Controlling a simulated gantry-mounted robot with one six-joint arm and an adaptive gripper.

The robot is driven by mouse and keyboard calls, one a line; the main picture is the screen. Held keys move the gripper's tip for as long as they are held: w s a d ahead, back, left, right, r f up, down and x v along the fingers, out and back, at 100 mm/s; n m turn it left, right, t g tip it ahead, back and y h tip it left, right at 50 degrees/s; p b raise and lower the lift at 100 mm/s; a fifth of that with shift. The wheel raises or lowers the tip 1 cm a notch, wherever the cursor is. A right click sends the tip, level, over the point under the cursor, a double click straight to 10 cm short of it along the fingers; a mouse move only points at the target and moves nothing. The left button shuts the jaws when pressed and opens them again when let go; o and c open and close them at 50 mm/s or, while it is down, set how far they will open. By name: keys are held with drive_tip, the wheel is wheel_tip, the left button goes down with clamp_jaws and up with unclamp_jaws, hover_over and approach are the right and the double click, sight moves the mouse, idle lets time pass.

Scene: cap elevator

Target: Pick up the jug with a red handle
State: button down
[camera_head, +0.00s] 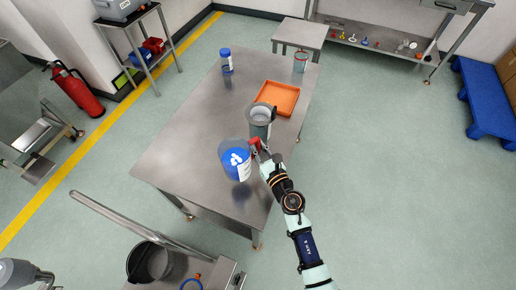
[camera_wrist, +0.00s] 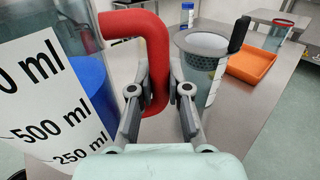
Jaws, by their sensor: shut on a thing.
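The jug (camera_head: 235,160) is clear, with blue contents and volume marks, and stands on the steel table. In the wrist view the jug (camera_wrist: 40,85) fills the left side, with large "500 ml" and "250 ml" print. Its red handle (camera_wrist: 152,50) curves down between the fingers of my gripper (camera_wrist: 157,100). The fingers are shut on the lower part of the handle. In the head view my gripper (camera_head: 260,151) is at the handle on the jug's right side. I cannot tell whether the jug's base touches the table.
An orange tray (camera_head: 290,97), a blue-capped bottle (camera_head: 226,60) and a red-topped jar (camera_head: 300,62) are farther back. The table's left part (camera_head: 185,130) is clear.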

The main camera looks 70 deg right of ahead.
wheel_tip(320, 180, up, 10)
drive_tip(key=p, duration=0.6)
